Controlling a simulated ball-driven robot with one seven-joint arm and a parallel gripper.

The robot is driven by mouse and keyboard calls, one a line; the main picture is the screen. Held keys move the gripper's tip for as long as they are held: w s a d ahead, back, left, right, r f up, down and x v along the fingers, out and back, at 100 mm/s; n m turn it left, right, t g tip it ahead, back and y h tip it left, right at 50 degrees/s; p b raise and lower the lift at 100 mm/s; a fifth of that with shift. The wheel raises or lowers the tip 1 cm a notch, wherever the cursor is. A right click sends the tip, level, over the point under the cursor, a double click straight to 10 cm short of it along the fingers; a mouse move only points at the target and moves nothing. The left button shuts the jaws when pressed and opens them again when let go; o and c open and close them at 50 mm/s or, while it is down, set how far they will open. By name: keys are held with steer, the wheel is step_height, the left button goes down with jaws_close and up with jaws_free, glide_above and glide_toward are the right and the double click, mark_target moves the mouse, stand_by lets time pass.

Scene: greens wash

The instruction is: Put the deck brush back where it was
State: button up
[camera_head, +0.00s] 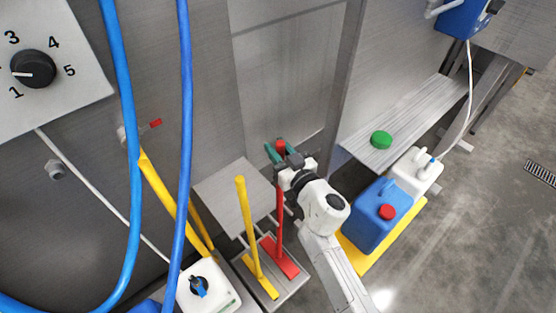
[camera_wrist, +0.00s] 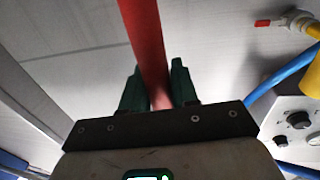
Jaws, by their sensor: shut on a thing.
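The red deck brush (camera_head: 279,215) stands upright, its red head (camera_head: 281,258) low over or on a grey slatted rack (camera_head: 292,291); I cannot tell if it touches. My gripper (camera_head: 280,152) has its green fingers shut around the upper handle. In the wrist view the red handle (camera_wrist: 146,42) runs between the two green fingers of my gripper (camera_wrist: 160,88). A yellow brush (camera_head: 246,218) stands to the left of the red one, its head (camera_head: 261,277) on the same rack.
A grey plate (camera_head: 225,190) lies behind the brushes. A white canister (camera_head: 208,287) stands at left. Blue (camera_head: 372,220) and white (camera_head: 413,172) canisters stand on a yellow tray (camera_head: 365,262) at right. A shelf (camera_head: 400,125) holds a green object (camera_head: 381,140). Blue hoses (camera_head: 185,110) hang at left.

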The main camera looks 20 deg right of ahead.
steer(key=shift+f+b, duration=1.15)
steer(key=shift+f, duration=0.3)
steer(key=shift+f, duration=0.2)
steer(key=o, duration=1)
steer(key=shift+c, duration=0.2)
steer(key=s+d, duration=0.1)
steer(key=s, duration=1.1)
steer(key=shift+d, duration=0.4)
